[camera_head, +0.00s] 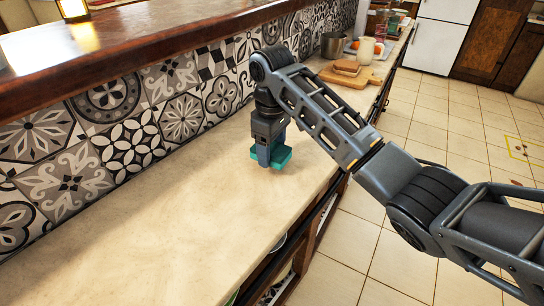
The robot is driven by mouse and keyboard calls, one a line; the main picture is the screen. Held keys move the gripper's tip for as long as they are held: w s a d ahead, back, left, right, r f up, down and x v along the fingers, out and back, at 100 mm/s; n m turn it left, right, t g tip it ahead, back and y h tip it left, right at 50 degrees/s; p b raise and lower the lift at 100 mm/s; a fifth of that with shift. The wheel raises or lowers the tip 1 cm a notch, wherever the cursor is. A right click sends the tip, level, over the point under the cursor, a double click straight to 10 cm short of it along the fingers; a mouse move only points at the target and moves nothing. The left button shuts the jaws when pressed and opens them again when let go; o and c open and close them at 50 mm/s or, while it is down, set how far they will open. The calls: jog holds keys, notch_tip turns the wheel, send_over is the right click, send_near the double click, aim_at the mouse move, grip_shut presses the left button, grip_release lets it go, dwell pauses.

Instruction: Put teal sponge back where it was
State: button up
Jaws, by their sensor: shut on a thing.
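The teal sponge (283,158) is between the fingers of my gripper (270,160), at the middle of the pale counter (190,215). My gripper points down and is shut on the sponge. The sponge lies flat and sits at or just above the counter top; I cannot tell whether it touches. The fingers and the gripper body hide part of it.
A patterned tile wall (120,130) runs along the counter's back, under a dark wooden ledge (130,45). Farther along stand a cutting board (350,77) with bread, a metal pot (333,45) and several jars. Open shelves lie below the front edge. The near counter is clear.

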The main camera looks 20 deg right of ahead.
aim_at(272, 158)
jog(key=shift+f, duration=1.35)
jog(key=shift+f, duration=0.15)
jog(key=o, duration=0.9)
jog(key=shift+o, duration=0.2)
notch_tip(272, 158, up, 12)
jog(key=p, duration=0.2)
jog(key=shift+r+p, duration=0.2)
jog(key=shift+p, duration=0.2)
